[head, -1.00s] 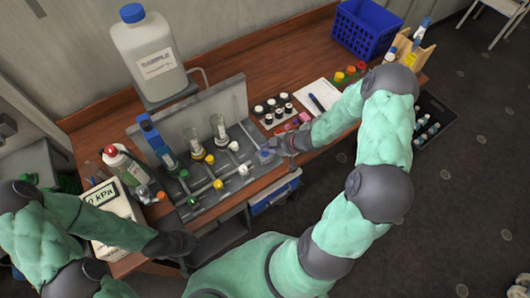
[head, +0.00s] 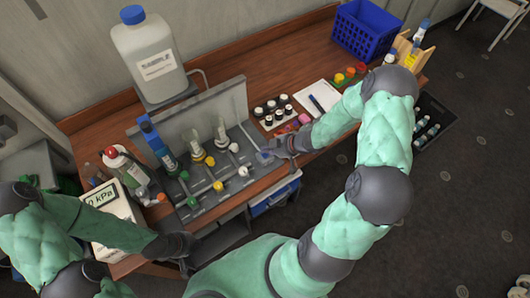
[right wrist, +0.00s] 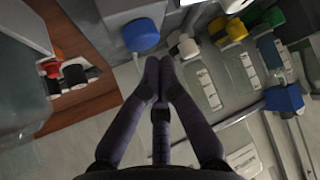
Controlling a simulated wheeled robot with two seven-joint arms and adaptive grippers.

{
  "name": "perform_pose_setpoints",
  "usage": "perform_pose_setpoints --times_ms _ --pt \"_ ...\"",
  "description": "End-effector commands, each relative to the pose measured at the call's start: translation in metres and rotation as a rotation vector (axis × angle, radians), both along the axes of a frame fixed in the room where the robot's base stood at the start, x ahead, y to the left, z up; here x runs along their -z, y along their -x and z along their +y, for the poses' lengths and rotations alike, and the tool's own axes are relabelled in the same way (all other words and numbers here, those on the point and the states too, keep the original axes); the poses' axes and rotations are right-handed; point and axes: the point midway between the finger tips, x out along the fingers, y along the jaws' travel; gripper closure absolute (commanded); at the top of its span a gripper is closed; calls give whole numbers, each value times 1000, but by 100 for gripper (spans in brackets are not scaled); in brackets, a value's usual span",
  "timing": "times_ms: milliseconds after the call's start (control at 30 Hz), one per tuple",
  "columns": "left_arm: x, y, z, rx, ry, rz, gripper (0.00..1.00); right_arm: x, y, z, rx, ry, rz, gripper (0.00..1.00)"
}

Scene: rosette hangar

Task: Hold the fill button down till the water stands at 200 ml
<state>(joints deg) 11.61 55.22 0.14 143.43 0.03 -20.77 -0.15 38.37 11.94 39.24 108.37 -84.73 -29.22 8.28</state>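A round blue button (right wrist: 140,35) on a grey block shows in the right wrist view. It also shows as a small blue spot in the head view (head: 264,157), at the right end of the grey panel (head: 215,185). My right gripper (right wrist: 160,62) has its fingertips together, just beside the button in the picture; whether they touch it I cannot tell. Clear glass vessels (head: 196,146) (head: 220,130) stand on the panel; no water level or marks can be read. My left gripper (head: 178,246) is at the bench's front edge, its fingers unclear.
A large labelled bottle (head: 150,55) stands on a raised platform behind the panel. Black-capped vials (head: 272,108), a white sheet (head: 315,95) and a blue basket (head: 363,30) are on the right. A kPa display (head: 105,198) and a red-topped bottle (head: 125,165) are on the left.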

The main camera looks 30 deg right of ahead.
Motion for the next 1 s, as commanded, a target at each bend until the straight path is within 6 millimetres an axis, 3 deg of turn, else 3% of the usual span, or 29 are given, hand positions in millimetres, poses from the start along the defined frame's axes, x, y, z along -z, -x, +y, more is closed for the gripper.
perform_pose_setpoints --times_ms 1000 --pt "3 0 0 0 0 0 100 9 0 0 0 0 0 100"
